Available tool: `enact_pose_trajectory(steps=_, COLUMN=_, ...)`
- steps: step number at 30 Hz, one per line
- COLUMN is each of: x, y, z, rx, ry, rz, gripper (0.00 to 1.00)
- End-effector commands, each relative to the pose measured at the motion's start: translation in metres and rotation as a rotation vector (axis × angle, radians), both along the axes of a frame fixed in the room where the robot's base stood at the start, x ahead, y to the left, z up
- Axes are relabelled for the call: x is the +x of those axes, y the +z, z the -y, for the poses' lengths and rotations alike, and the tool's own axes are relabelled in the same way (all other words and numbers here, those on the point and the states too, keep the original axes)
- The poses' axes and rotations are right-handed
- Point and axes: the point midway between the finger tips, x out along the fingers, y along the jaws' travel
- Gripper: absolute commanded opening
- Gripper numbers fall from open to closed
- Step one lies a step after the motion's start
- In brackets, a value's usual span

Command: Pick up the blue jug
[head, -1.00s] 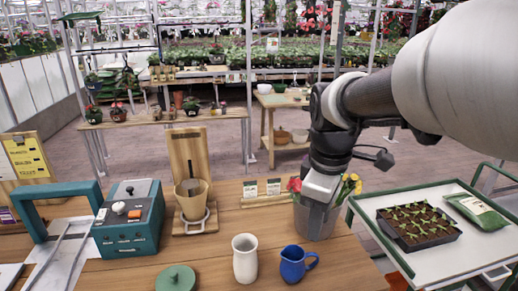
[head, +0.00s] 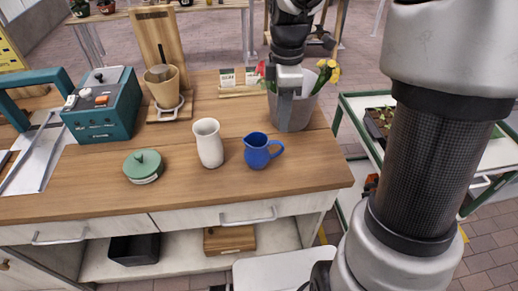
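The blue jug (head: 260,151) stands upright on the wooden counter (head: 205,185) in the head view, its handle on the right side. A white vase (head: 208,144) stands just to its left with a gap between them. My gripper (head: 285,98) points down, above and beyond the jug in the picture, and overlaps the grey metal bucket (head: 299,116) of flowers. It is apart from the jug. Its fingers are small and blend with the bucket, so I cannot tell whether they are open.
A green lidded pot (head: 143,166) sits left of the vase. A teal machine (head: 101,106) and a cone dripper stand (head: 163,85) are further left and back. A green-framed cart (head: 360,122) is at right. The counter in front of the jug is clear.

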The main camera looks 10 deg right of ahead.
Motion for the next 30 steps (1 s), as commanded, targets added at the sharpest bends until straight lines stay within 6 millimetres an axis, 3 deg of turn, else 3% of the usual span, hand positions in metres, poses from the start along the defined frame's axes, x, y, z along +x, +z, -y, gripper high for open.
enact_pose_trajectory(steps=1, x=-0.001, y=-0.015, z=0.000, rx=0.001, ry=0.000, rz=-0.006, gripper=0.32)
enact_pose_trajectory(steps=9, x=-0.001, y=-0.070, z=-0.001, rx=0.000, ry=0.000, rz=-0.004, gripper=0.32)
enact_pose_trajectory(steps=19, x=-0.001, y=-0.098, z=-0.001, rx=0.000, ry=-0.001, rz=-0.002, gripper=0.32)
enact_pose_trajectory(steps=25, x=-0.002, y=-0.130, z=-0.003, rx=-0.001, ry=-0.002, rz=-0.004, gripper=0.32)
enact_pose_trajectory(steps=30, x=-0.001, y=-0.143, z=-0.003, rx=-0.001, ry=-0.001, rz=-0.001, gripper=0.32)
